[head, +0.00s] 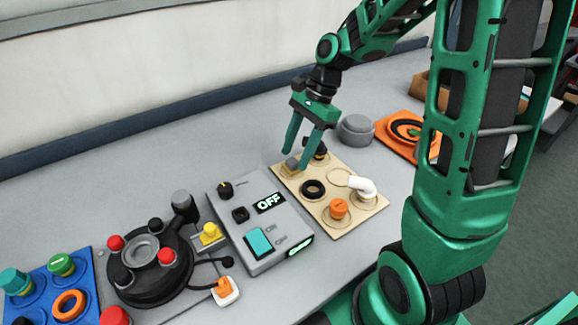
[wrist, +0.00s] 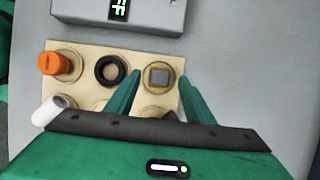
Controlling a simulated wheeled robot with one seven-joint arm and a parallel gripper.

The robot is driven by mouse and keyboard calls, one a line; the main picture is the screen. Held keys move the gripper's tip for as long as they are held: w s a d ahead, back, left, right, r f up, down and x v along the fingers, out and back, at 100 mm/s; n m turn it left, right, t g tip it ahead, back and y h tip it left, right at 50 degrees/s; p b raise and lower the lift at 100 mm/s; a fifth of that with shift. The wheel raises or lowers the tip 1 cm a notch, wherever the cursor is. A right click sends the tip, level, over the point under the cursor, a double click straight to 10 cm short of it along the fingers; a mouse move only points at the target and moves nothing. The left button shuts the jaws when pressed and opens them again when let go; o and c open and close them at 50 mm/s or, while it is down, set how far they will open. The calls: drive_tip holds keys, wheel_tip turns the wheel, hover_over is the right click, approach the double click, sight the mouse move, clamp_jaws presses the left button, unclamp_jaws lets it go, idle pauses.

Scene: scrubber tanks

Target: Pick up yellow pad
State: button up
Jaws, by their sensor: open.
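A small square pad (head: 292,167) with a grey top and a dull yellow lower part sits in a round marking on the tan board (head: 284,183). It also shows in the wrist view (wrist: 160,76), between the two fingers. My gripper (head: 297,160) is open, pointing down over the pad. In the wrist view the green fingers (wrist: 158,72) stand on either side of it, with a gap on each side. The fingers partly cover the pad in the head view. I cannot tell whether the fingertips are level with the pad or above it.
The board also holds a black ring (head: 313,189), an orange knob (head: 338,208), a white elbow pipe (head: 362,186) and a black part (head: 316,149). A grey control box reading OFF (head: 240,215) stands to the left, beside a bright yellow block (head: 210,233). A grey round lid (head: 355,128) stands behind.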

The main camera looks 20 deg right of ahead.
drive_tip(key=shift+a+f, duration=0.25)
drive_tip(key=shift+f, duration=0.4)
drive_tip(key=shift+c, duration=0.5)
drive_tip(key=c, duration=1)
